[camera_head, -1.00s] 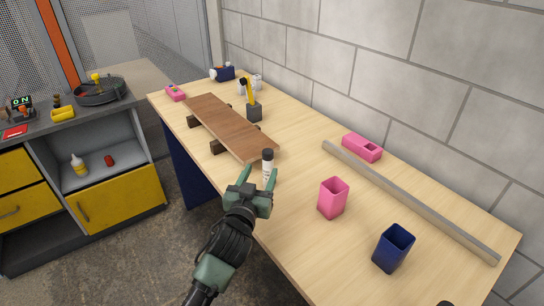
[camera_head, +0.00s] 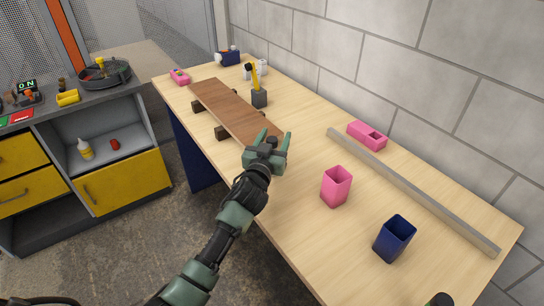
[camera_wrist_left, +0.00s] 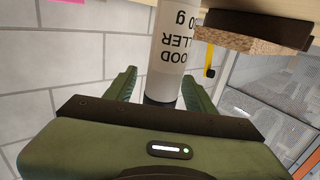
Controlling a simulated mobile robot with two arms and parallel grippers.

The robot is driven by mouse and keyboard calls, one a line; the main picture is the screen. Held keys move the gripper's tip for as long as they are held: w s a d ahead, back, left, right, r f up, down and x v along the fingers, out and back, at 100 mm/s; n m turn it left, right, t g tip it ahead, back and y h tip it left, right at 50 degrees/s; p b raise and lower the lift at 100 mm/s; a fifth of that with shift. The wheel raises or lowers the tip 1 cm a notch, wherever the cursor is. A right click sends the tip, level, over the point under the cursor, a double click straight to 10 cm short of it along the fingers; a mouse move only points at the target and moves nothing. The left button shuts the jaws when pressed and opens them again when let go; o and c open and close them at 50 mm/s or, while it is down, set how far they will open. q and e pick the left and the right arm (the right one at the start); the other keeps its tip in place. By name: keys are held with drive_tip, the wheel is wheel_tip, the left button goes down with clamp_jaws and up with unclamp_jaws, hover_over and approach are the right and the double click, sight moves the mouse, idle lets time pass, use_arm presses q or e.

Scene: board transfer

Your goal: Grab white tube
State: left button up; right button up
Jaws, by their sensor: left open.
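The white tube (camera_wrist_left: 175,45), with dark lettering and a dark cap, stands between the two green fingers of my left gripper (camera_wrist_left: 158,82) in the left wrist view. The fingers are spread, with one on each side of it; I cannot tell whether either touches it. In the head view my left gripper (camera_head: 276,135) is at the near end of the brown board and hides most of the tube. Only its dark cap (camera_head: 271,142) seems to show between the fingers. My right gripper is not clearly in view.
The brown board (camera_head: 232,107) lies on dark supports beyond the gripper. A pink cup (camera_head: 336,188), a navy cup (camera_head: 394,240), a pink block (camera_head: 367,134) and a long grey bar (camera_head: 410,193) are to the right.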

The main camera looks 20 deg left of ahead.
use_arm(q)
clamp_jaws()
drive_tip(key=shift+r, duration=0.1)
